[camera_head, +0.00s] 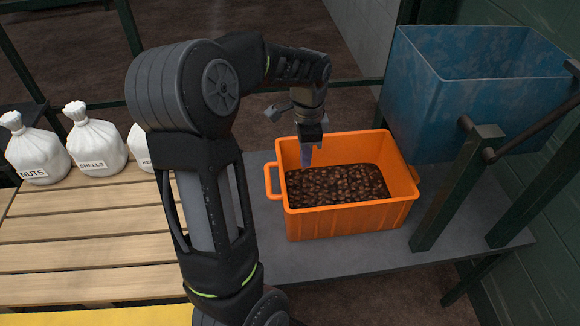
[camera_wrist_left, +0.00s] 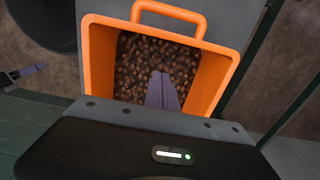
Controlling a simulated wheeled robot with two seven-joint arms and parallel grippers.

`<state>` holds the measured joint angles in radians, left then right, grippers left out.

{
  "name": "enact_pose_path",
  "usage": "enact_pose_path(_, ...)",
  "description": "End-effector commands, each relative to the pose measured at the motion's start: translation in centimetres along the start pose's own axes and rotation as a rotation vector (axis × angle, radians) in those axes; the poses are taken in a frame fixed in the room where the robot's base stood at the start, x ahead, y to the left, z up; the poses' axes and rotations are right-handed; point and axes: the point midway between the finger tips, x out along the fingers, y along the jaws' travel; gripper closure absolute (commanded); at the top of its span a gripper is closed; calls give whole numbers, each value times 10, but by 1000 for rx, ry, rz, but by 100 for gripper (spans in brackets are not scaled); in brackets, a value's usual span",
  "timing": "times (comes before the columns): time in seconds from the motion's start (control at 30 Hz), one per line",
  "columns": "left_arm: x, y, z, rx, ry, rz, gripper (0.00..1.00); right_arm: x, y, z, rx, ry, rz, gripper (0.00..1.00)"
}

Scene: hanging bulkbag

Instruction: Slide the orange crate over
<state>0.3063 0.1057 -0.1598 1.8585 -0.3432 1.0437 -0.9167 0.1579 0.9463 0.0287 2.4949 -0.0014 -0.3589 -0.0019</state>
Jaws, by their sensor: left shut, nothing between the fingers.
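The orange crate (camera_head: 345,222) stands upright on a grey metal table (camera_head: 300,262), to the right of a slatted wooden surface. It holds a layer of brown nuts (camera_head: 340,186) and has a loop handle on its left side. My left gripper (camera_head: 305,160) is shut and empty, pointing down inside the crate's opening near its back left. In the left wrist view, the shut fingers (camera_wrist_left: 163,90) show over the nuts, inside the crate's rim (camera_wrist_left: 234,52). I cannot tell whether the fingertips touch the nuts. My right gripper is not in view.
A large blue bin (camera_head: 420,110) stands behind and right of the crate. Dark green posts (camera_head: 455,185) rise close to the crate's right side. Several white sacks (camera_head: 95,140) stand on the wooden slats (camera_head: 90,225) at the left. Grey table shows bare in front of the crate.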

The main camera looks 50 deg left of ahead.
Motion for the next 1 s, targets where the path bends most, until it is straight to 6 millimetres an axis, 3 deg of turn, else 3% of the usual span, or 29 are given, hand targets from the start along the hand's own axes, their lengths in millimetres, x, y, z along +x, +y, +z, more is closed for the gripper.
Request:
enact_pose_path(0.57,8,0,0,0,-1,1,100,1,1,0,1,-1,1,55)
enact_pose_path(0.77,34,1,1,-1,-2,3,100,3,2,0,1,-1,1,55)
enact_pose_path(1.0,82,1,1,-1,-3,5,100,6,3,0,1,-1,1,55)
